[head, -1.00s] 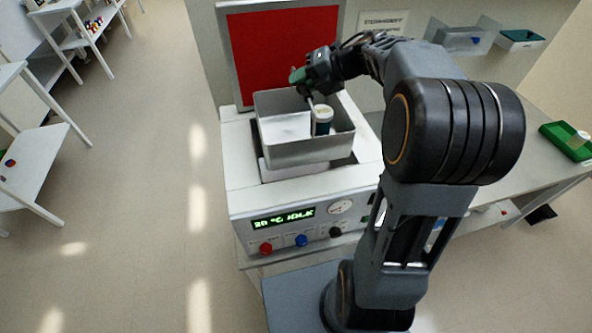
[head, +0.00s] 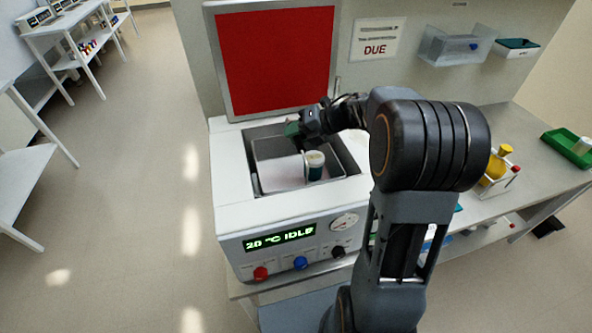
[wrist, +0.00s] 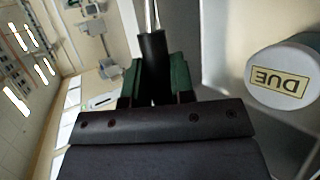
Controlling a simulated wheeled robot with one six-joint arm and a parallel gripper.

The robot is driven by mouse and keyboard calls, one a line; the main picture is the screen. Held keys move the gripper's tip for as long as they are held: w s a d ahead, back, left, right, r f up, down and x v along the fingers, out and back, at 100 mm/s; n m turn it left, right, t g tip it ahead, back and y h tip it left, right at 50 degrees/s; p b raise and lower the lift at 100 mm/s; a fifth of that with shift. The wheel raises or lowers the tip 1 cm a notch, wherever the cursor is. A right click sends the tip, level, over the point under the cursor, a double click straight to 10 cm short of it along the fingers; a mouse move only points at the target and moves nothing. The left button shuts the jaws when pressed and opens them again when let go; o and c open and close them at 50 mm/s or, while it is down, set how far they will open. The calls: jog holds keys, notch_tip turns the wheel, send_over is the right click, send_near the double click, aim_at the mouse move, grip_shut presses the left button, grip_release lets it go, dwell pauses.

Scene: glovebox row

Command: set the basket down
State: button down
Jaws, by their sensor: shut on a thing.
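The basket (head: 272,149) is a grey metal box, low inside the well of a white bath machine (head: 229,175) in the head view. Its rim is about level with the machine top or below it. A white-capped jar (head: 315,168) stands inside it; its lid in the wrist view (wrist: 278,78) reads "DUE". My gripper (head: 294,129), with green finger pads, is at the basket's back edge. In the wrist view my gripper (wrist: 154,80) is shut on the basket's dark upright handle (wrist: 154,52). Whether the basket rests on the well floor cannot be told.
A red-faced raised panel (head: 275,60) stands behind the well. The machine's front display reads "20 °C IDLE", above red, blue and black knobs. A rack with a yellow container (head: 496,165) and a green tray (head: 568,147) stand on the bench to the right.

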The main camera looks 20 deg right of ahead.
jog(key=shift+f, duration=3.65)
jog(key=c, duration=1)
grip_release()
jog(key=v, duration=1.2)
jog(key=shift+b, duration=0.35)
